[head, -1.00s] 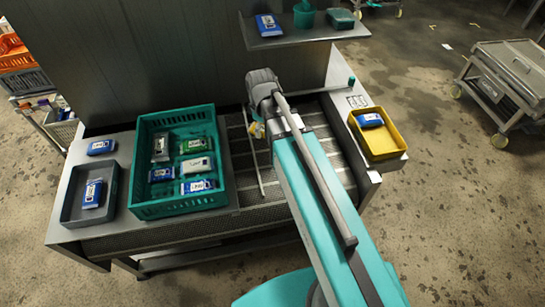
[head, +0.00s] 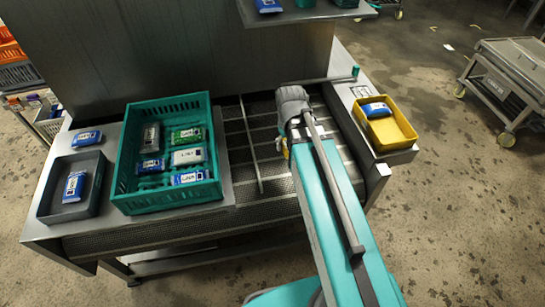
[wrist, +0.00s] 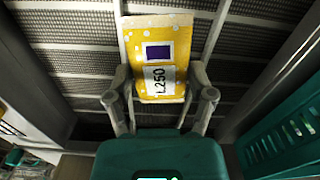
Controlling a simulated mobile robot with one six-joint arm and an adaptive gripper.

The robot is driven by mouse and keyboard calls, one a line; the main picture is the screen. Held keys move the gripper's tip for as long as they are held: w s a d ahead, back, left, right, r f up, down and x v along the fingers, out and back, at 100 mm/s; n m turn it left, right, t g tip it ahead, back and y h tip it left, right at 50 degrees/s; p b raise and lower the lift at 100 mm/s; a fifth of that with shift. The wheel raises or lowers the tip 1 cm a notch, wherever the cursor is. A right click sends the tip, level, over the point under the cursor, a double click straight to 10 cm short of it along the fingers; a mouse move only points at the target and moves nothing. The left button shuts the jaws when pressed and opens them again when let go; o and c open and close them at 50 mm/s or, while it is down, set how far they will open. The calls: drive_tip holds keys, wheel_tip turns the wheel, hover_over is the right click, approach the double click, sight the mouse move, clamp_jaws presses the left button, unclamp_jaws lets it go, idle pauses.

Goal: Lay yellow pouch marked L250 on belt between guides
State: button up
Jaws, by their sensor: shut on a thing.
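The yellow pouch marked L250 (wrist: 158,80) is held between the two fingers of my gripper (wrist: 160,98), label facing the wrist camera. Behind it is the ribbed mesh belt (wrist: 72,62); the gap between pouch and belt cannot be judged. Two thin rails, apparently the guides, run on either side of the pouch in the wrist view: one at its left (wrist: 117,12) and one at its right (wrist: 219,32). In the head view one guide (head: 250,145) shows left of my gripper. My arm hides most of the pouch and the belt to its right there.
A teal crate (head: 118,175) with several pouches stands left of the belt, beside a grey tray (head: 43,205) holding a blue pouch. A yellow tray (head: 408,130) with a blue pouch lies right of it. A shelf (head: 310,14) hangs behind the belt.

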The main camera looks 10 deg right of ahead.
drive_tip(key=shift+s+d+f+m+b, duration=0.3)
drive_tip(key=shift+f+m, duration=0.1)
drive_tip(key=shift+f, duration=0.1)
drive_tip(key=shift+s+d+f+m+b, duration=0.15)
drive_tip(key=shift+d+f+m+b, duration=0.15)
drive_tip(key=shift+f+m, duration=0.15)
drive_tip(key=b, duration=0.4)
approach(274, 151)
drive_tip(key=s+d+r, duration=0.1)
drive_tip(key=s+r, duration=0.1)
drive_tip(key=s, duration=0.2)
drive_tip(key=w+f+b, duration=0.2)
drive_tip(key=f, duration=0.1)
drive_tip(key=w+f+b, duration=0.1)
drive_tip(key=b, duration=0.1)
drive_tip(key=shift+a+f, duration=0.15)
drive_tip(key=shift+a, duration=0.15)
drive_tip(key=shift+w+a+f+b, duration=0.1)
drive_tip(key=shift+w+f+b, duration=0.35)
